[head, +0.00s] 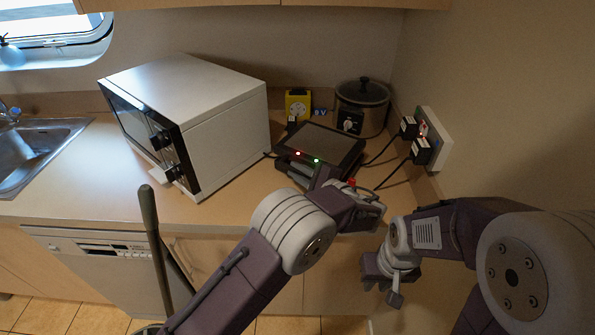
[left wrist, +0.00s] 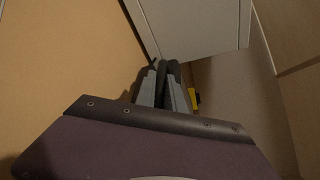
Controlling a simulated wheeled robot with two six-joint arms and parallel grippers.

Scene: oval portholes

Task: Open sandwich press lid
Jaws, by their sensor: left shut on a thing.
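The sandwich press (head: 325,143) sits on the counter right of the microwave, a flat dark box with a red and a green light on its front edge. Its lid looks down or nearly so; any small gap is hard to make out. My left gripper (head: 318,177) is at the front edge of the press, partly hidden behind its own wrist. In the left wrist view, its fingers (left wrist: 166,92) are close together on a dark bar, seemingly the press handle (left wrist: 169,68). My right gripper (head: 394,290) hangs low in front of the counter, away from the press; its jaws are unclear.
A white microwave (head: 205,120) stands close on the left. A slow cooker (head: 362,100) and a yellow device (head: 298,104) stand behind. Plugs and cables run to a wall socket (head: 435,140) at the right. A sink (head: 38,150) is far left.

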